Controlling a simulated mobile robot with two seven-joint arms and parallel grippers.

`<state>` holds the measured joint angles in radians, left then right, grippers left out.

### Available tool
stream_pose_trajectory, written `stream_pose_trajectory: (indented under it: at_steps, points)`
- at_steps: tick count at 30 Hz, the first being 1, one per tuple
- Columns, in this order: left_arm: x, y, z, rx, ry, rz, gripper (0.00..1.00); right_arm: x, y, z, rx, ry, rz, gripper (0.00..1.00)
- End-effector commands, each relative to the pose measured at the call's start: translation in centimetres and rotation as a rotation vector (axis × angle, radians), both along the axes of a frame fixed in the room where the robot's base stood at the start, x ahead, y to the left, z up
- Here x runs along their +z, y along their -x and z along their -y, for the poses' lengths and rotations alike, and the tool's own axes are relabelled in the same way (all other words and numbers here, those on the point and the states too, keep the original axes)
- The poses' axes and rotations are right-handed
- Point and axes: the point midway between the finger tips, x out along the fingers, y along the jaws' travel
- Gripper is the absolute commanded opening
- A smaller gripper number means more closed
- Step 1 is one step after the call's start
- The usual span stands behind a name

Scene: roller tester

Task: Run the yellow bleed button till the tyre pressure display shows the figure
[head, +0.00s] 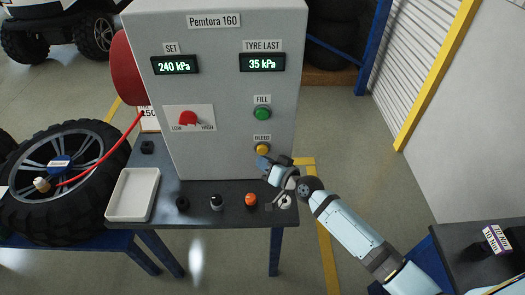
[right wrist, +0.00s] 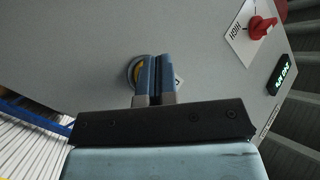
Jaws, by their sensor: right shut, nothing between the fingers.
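The grey Pemtora 160 cabinet (head: 220,95) stands on a dark table. The yellow bleed button (head: 263,149) is low on its right side, under the label BLEED. My right gripper (head: 263,162) is shut and empty, with its fingertips at the button. In the right wrist view the shut fingers (right wrist: 156,70) partly cover the yellow button (right wrist: 137,72); I cannot tell whether they press it. The TYRE LAST display (head: 262,62) reads 35 kPa. The SET display (head: 175,64) reads 240 kPa. My left gripper is not in view.
A green FILL button (head: 262,114) sits above the bleed button. A red LOW/HIGH knob (head: 188,118) is at left. A white tray (head: 113,216) and several small caps lie on the table.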

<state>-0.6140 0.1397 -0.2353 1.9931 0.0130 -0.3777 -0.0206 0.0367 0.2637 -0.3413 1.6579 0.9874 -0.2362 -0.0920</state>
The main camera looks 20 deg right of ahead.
Motion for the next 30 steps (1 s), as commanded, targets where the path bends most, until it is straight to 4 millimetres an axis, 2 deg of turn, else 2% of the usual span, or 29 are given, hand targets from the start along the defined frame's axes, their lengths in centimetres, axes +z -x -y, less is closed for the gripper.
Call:
stream_pose_trajectory:
  at_steps: [17, 30]
  points:
    - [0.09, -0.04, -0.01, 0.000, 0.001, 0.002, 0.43, -0.01, -0.04, 0.01, 0.000, 0.000, 0.000, 0.00]
    - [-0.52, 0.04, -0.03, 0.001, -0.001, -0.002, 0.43, -0.01, -0.82, 0.25, 0.000, 0.001, 0.000, 0.00]
